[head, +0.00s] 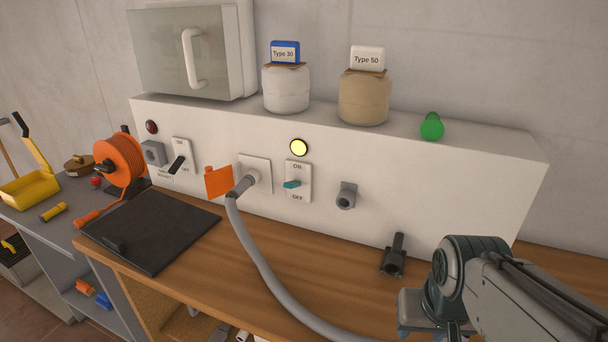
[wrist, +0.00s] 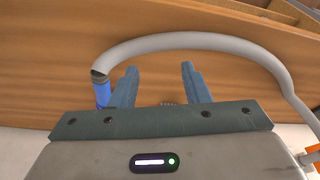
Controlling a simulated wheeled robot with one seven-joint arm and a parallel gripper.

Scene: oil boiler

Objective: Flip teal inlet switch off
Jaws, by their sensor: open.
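The teal inlet switch (head: 292,184) sits on a white plate (head: 298,194) marked ON above and OFF below, on the front of the white panel. Its teal lever sticks out to the left near mid-height; I cannot tell clearly which way it is set. A round yellow lamp (head: 299,147) above it is lit. In the wrist view my gripper (wrist: 158,75) is open and empty, its two blue-grey fingers apart over the wooden worktop. In the head view my arm is at the lower right, well right of the switch, and the fingertips are hidden or cut off.
A grey hose (head: 262,262) runs from a socket (head: 254,174) left of the switch across the worktop. An orange flap (head: 218,181) is beside that socket. A grey fitting (head: 346,196) is right of the switch, and a dark pipe piece (head: 393,256) stands on the worktop.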

